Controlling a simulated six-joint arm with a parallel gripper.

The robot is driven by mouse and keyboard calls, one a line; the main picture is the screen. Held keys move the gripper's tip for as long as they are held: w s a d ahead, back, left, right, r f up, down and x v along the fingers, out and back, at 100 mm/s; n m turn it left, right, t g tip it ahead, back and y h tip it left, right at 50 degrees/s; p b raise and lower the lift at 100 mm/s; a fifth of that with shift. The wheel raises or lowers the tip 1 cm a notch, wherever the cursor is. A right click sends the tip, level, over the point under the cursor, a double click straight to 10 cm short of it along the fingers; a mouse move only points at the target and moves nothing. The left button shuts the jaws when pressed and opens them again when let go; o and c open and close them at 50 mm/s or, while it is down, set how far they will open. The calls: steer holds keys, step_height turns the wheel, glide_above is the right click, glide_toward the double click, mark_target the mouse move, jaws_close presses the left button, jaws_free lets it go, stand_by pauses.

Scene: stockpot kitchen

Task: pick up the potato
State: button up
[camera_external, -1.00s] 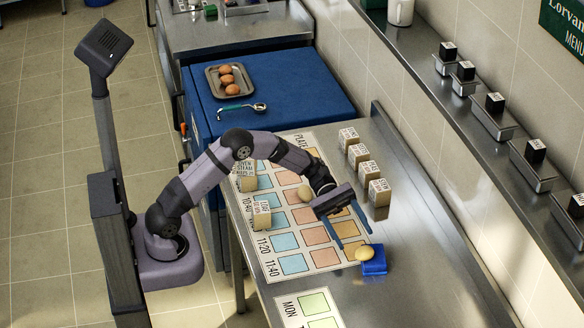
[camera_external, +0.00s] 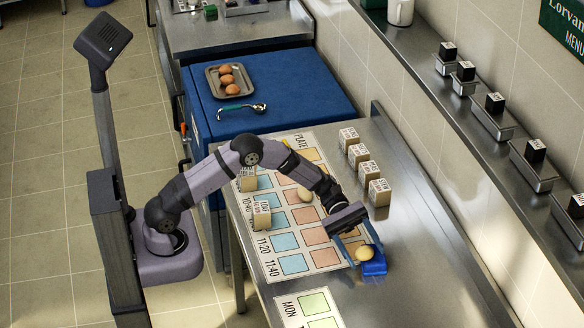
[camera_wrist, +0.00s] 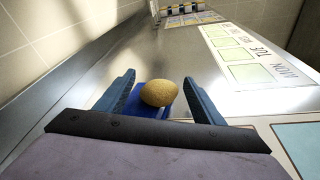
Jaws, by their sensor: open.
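A tan potato (camera_external: 364,254) rests on a small blue block (camera_external: 374,268) on the steel counter. My gripper (camera_external: 362,253) is open, with its blue fingers lowered close to the potato. The wrist view does not clearly show how far down the fingertips reach beside the potato.
A printed chart (camera_external: 291,264) of coloured squares covers the counter's left part. Several labelled blocks (camera_external: 380,191) stand toward the wall. The counter right of the blue block is clear.

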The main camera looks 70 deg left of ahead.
mark_target(364, 249)
steer(key=c, duration=1.2)
step_height(364, 249, up, 10)
steer(key=shift+r+b, duration=0.1)
steer(key=shift+b, duration=0.9)
